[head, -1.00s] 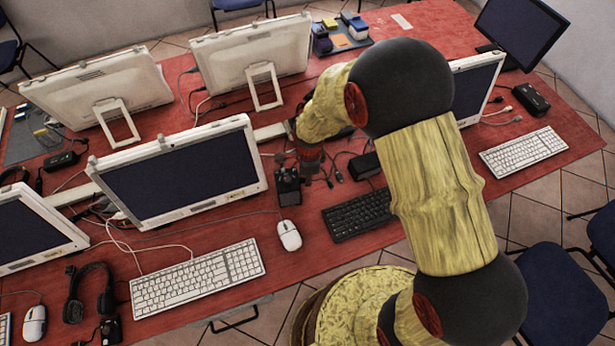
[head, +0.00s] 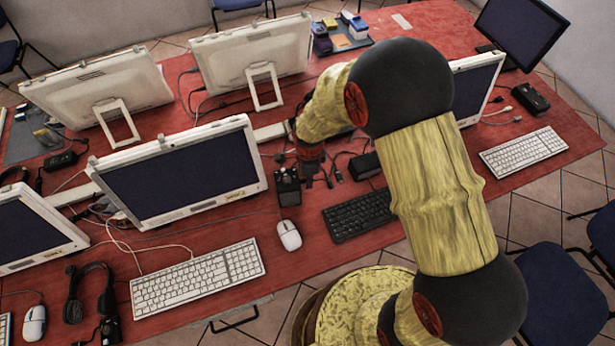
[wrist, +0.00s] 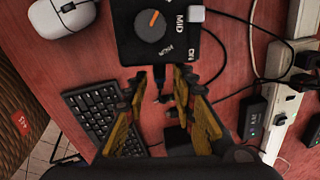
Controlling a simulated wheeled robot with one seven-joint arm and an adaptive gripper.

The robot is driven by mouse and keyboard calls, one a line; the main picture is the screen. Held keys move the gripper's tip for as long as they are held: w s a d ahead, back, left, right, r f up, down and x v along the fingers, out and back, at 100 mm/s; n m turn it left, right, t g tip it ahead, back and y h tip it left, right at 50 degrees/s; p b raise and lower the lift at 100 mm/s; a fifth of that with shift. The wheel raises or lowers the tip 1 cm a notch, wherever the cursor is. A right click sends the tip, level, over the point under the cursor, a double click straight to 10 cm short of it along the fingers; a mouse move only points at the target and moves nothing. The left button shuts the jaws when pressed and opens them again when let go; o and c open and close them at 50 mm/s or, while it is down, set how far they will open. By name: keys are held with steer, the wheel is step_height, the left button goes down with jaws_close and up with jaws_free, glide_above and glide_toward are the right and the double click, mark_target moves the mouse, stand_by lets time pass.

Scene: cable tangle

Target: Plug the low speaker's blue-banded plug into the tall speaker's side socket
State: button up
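The tall speaker (head: 288,187) is a black box with a knob, standing left of my gripper in the head view. In the wrist view its top (wrist: 150,35) shows an orange-marked knob and the word MID. A black box at the keyboard's far edge (head: 365,165) looks like the low speaker; it is partly behind my arm. My gripper (wrist: 160,82) points down beside the tall speaker. Its fingers are apart. Dark cable pieces show between and beyond them, and I cannot make out a held plug. No blue band and no side socket can be told.
A black keyboard (head: 358,214) and a white mouse (head: 289,235) lie in front. A monitor (head: 180,175) stands to the left. Dark cables lie behind the gripper. A white power strip (wrist: 285,85) runs along the right of the wrist view.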

steer(key=shift+o, duration=0.4)
step_height(320, 180, up, 12)
steer(key=s, duration=0.1)
stand_by(0.4)
